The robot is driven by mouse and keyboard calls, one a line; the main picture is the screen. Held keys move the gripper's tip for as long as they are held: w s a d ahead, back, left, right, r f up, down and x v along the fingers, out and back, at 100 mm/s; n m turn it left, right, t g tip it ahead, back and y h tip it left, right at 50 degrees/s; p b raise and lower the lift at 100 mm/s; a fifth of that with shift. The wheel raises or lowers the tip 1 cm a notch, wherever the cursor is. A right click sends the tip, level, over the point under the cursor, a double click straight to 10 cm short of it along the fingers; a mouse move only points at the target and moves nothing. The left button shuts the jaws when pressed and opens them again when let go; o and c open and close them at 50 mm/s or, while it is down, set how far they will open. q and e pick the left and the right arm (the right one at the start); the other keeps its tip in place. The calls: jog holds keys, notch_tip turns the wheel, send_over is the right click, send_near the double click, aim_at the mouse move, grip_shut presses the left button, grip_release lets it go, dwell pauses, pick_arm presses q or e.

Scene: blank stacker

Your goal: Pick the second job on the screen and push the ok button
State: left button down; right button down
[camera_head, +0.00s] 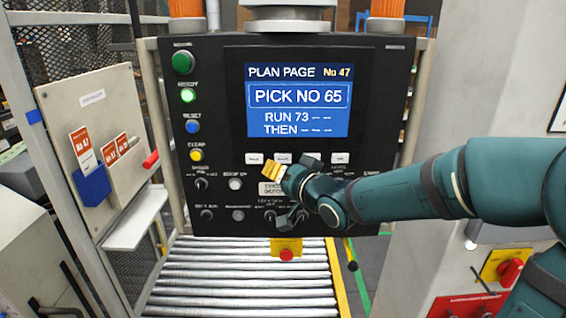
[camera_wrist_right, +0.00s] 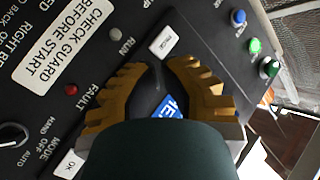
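The screen (camera_head: 298,100) reads "PLAN PAGE No 47", then "PICK NO 65" in an outlined box, then "RUN 73" and "THEN" with dashes. A row of pale keys lies under it. The PAGE key (camera_wrist_right: 165,42) shows in the right wrist view, and so does the OK key (camera_wrist_right: 68,163), which matches the rightmost key (camera_head: 340,158) in the head view. My right gripper (camera_head: 272,170) is in front of the panel just below the left part of the key row. Its yellow fingertips (camera_wrist_right: 163,66) are close together with nothing held; contact cannot be told. My left gripper is out of view.
The black control panel (camera_head: 225,215) carries lamps, knobs and a blue button (camera_head: 193,126) at left. A red button on a yellow box (camera_head: 286,253) hangs below it. Metal rollers (camera_head: 240,285) lie beneath. A tag board (camera_head: 95,125) stands at left.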

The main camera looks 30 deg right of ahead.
aim_at(283, 159)
jog(key=shift+s+a+b, duration=0.15)
jog(key=shift+s+a, duration=0.2)
jog(key=shift+s, duration=0.2)
jog(key=shift+s+a+b, duration=0.15)
jog(key=shift+s+a, duration=0.15)
jog(key=shift+s, duration=0.2)
dwell(2.3)
jog(key=s+a+b, duration=0.1)
jog(key=b, duration=0.2)
jog(key=s+a+b, duration=0.1)
jog(key=s+b, duration=0.1)
jog(key=b, duration=0.1)
jog(key=shift+s+b, duration=0.15)
jog(key=shift+b, duration=0.15)
jog(key=shift+w+d+p, duration=0.25)
jog(key=shift+w+d, duration=0.5)
jog(key=shift+w, duration=0.5)
jog(key=shift+w+d+p, duration=0.2)
jog(key=shift+w+d, duration=0.6)
jog(key=shift+w, duration=0.5)
jog(key=shift+w+d+p, duration=0.25)
jog(key=shift+w+d, duration=0.5)
jog(key=shift+w, duration=0.5)
